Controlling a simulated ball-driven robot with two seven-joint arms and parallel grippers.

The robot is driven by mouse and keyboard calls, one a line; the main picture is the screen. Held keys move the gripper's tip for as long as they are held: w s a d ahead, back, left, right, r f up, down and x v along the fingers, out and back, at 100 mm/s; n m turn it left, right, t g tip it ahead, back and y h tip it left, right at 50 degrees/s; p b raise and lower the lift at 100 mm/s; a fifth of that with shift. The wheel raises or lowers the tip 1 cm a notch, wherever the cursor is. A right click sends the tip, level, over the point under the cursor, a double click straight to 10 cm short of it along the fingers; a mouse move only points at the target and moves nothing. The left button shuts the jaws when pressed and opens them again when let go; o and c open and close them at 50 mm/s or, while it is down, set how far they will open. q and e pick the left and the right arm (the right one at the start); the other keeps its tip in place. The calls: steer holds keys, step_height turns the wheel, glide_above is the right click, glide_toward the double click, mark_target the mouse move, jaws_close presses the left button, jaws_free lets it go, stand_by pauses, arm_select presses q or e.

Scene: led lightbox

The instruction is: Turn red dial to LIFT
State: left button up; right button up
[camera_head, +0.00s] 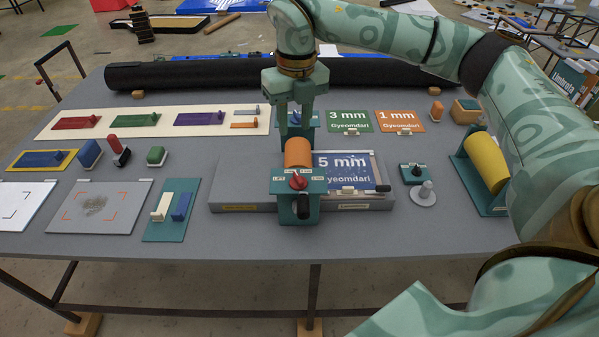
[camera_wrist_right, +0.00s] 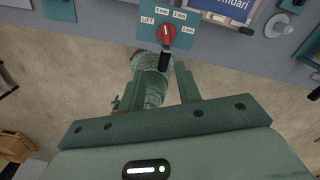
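The red dial (camera_head: 298,182) sits on the teal front panel (camera_head: 283,209) of the roller press; a black handle (camera_head: 303,206) sticks out below it. In the right wrist view the red dial (camera_wrist_right: 166,34) has the LIFT label (camera_wrist_right: 147,20) on its left and mm labels above and to its right. I cannot read clearly where its pointer stands. My right gripper (camera_head: 295,128) points down above the press, its fingers apart and empty. In the wrist view its fingertips (camera_wrist_right: 160,68) appear below the dial, apart from it. My left gripper is not in view.
An orange roller (camera_head: 298,152) is behind the dial. A blue 5 mm plate (camera_head: 341,165) lies on the grey slab beside it. A small teal box (camera_head: 412,174), a grey knob (camera_head: 426,189) and a yellow roller (camera_head: 486,160) stand to the right. A teal board (camera_head: 159,228) lies left.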

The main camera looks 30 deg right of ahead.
mark_target(299, 178)
steer(key=f, duration=1)
steer(key=d+f, duration=0.1)
steer(key=f, duration=0.4)
steer(key=shift+f, duration=0.35)
jaws_close()
